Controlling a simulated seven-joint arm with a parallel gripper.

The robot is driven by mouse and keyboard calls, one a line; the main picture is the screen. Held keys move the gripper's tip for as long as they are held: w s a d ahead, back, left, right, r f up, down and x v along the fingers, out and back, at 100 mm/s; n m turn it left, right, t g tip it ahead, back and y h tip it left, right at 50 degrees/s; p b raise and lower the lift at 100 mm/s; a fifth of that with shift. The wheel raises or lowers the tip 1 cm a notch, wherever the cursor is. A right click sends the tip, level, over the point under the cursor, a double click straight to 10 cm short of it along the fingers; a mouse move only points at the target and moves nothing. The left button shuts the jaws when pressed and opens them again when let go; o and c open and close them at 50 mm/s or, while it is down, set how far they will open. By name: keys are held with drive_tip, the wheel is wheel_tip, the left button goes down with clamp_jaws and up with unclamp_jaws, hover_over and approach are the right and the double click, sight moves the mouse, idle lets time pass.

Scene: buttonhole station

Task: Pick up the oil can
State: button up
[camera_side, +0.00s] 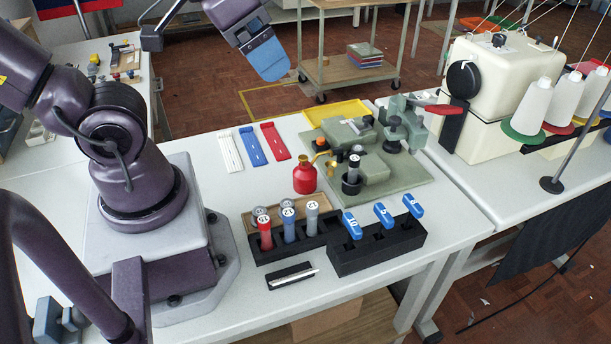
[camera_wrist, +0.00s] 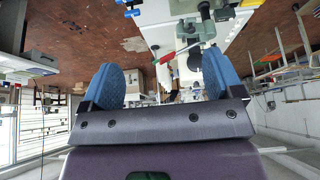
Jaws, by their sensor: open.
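The oil can (camera_side: 305,177) is a small red can with a brass top and spout. It stands upright on the white table at the left edge of the green base plate (camera_side: 405,190), apart from my gripper. My gripper (camera_side: 268,62) is high up in the side view, well above the tabletop. In the wrist view its two blue fingers stand wide apart with nothing between them (camera_wrist: 164,82). I cannot make out the oil can in the wrist view.
Black racks with numbered cylinders (camera_side: 288,222) and blue-handled tools (camera_side: 383,214) stand in front of the can. White, blue and red flat pieces (camera_side: 251,147) lie behind it. A clamp with a red lever (camera_side: 443,109) and a sewing machine (camera_side: 500,85) are to the right.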

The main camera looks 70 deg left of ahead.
sight(305, 173)
drive_tip(key=a+f+n+h, duration=0.3)
drive_tip(key=a+f+n, duration=0.2)
drive_tip(key=f+n, duration=0.3)
drive_tip(key=s+a+f+n+h, duration=0.1)
drive_tip(key=a+f+n+h, duration=0.3)
drive_tip(key=f, duration=0.7)
drive_tip(key=a+f+n+h, duration=0.3)
drive_tip(key=a+f+n, duration=0.4)
drive_tip(key=n, duration=0.5)
wheel_tip(305, 173, down, 2)
drive_tip(key=shift+s+a+f+h, duration=0.15)
drive_tip(key=shift+f+h, duration=0.1)
drive_tip(key=shift+h, duration=0.05)
drive_tip(key=shift+w+a+f+n+t, duration=0.2)
drive_tip(key=shift+a+f+n+t, duration=0.35)
drive_tip(key=shift+n+t, duration=0.3)
drive_tip(key=shift+w+a+r+n+t+y, duration=0.25)
drive_tip(key=shift+w+a+n+t+y, duration=0.35)
drive_tip(key=shift+w+a+t, duration=0.45)
drive_tip(key=shift+w+d, duration=0.2)
drive_tip(key=shift+w, duration=0.25)
drive_tip(key=x, duration=1.2)
drive_tip(key=shift+w+d+r, duration=0.15)
drive_tip(key=shift+w+d, duration=0.05)
drive_tip(key=c, duration=1.3)
